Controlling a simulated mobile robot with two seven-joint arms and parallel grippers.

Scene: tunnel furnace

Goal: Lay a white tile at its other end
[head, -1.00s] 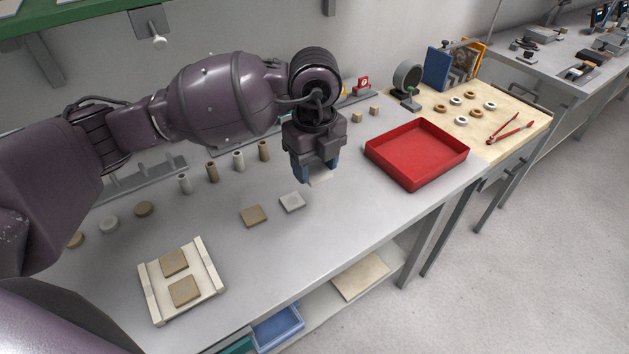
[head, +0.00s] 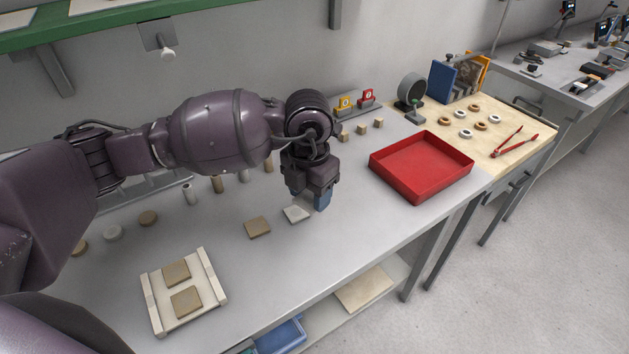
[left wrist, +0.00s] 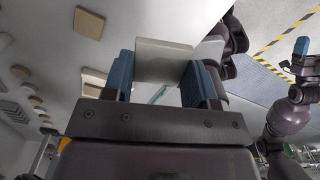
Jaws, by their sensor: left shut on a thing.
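A cream setter (head: 212,290) with two raised side bars stands at the bench's front left. It bears two brown tiles (head: 186,301), one behind the other. A loose brown tile (head: 257,227) lies left of the flat white one. My right gripper (left wrist: 296,57) shows small in the left wrist view; its opening is unclear.
A red tray (head: 420,168) stands to the right of the gripper. Several small cylinders (head: 190,194) and discs (head: 148,218) stand at the back left, partly behind my arm. The bench between the setter and the brown tile is clear.

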